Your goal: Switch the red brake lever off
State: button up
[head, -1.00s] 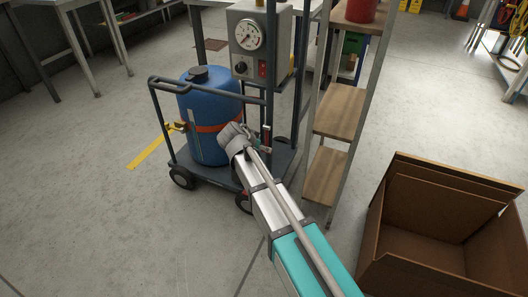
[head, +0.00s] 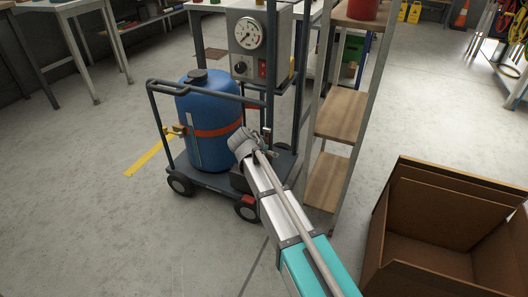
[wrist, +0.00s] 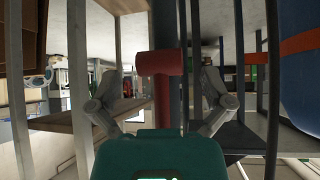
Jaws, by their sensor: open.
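The red lever (wrist: 160,66) shows in the middle of the wrist view as a T shape, with a wide crosspiece and a narrower stem. My gripper (wrist: 161,80) is open, with one finger on each side of the lever and visible space between them and it. I cannot tell how deep the lever sits between the fingers. In the head view my gripper is mostly hidden at the far end of my arm, by the right post of the dark cart (head: 205,182). A small red part (head: 248,199) also shows by the cart's front right wheel.
A wooden-shelved rack (head: 340,115) stands close on the right. An open cardboard box (head: 425,215) lies front right.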

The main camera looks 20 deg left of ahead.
jog(key=c, duration=1.1)
jog(key=shift+w+a, duration=0.1)
jog(key=shift+a, duration=0.2)
jog(key=shift+c, duration=0.3)
jog(key=shift+d+r, duration=0.1)
jog(key=shift+d, duration=0.25)
